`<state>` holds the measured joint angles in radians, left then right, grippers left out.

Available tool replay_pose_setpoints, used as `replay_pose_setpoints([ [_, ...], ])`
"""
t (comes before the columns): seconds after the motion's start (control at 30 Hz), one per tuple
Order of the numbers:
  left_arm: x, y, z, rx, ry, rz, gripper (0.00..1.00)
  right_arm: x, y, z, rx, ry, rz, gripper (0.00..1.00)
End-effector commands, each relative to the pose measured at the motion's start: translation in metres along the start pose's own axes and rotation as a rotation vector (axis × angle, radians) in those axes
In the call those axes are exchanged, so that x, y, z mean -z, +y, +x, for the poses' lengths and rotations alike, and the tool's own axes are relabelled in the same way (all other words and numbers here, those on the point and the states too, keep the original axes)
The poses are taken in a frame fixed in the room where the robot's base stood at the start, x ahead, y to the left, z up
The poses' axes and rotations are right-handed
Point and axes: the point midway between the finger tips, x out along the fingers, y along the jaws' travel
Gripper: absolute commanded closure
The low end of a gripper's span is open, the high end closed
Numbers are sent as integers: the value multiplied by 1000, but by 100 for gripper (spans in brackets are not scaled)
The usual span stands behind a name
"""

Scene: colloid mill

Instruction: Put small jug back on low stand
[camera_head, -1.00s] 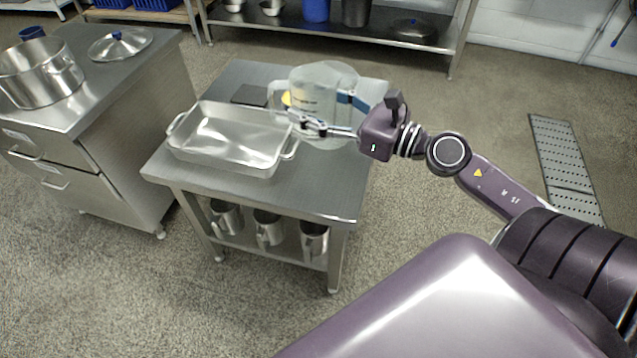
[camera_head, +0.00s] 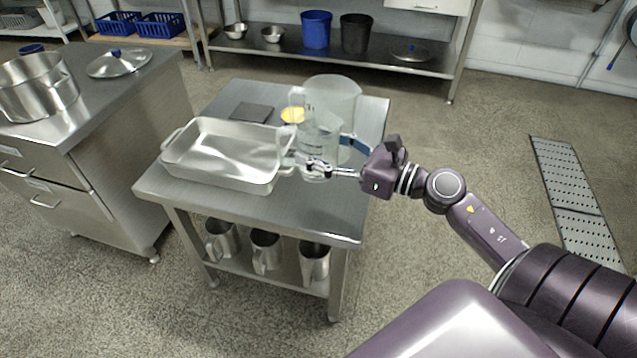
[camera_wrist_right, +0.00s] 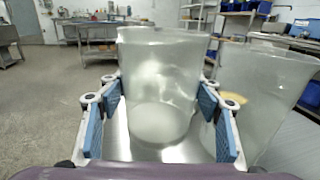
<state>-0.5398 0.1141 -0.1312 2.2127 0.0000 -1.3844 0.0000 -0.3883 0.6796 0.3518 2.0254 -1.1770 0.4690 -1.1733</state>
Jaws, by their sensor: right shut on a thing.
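The small jug (camera_head: 318,138) is clear plastic and upright, at the right part of the low steel stand (camera_head: 300,215). My right gripper (camera_head: 320,168) is shut around it from the right. In the right wrist view the small jug (camera_wrist_right: 160,85) is between the blue finger pads of the right gripper (camera_wrist_right: 160,110). Its base is low over the stand's top; whether it touches cannot be told. My left gripper is not in view.
A larger clear jug (camera_head: 335,95) stands close behind the small jug. A steel roasting pan (camera_head: 225,165) fills the stand's left part, close to the gripper. A dark flat piece (camera_head: 252,112) and a yellow item (camera_head: 293,115) lie behind. Metal jugs (camera_head: 265,250) stand on the lower shelf.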

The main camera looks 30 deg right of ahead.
Motion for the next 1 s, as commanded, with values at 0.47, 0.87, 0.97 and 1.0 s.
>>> replay_pose_setpoints([
  [0.47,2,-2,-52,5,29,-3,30,56,0,0,1,-1,2,68],
  [0.87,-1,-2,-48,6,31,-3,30,92,1,0,0,-1,0,68],
  [0.97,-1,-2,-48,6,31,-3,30,92,1,0,0,-1,0,68],
  [1.0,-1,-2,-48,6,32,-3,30,92,1,0,0,-1,0,68],
])
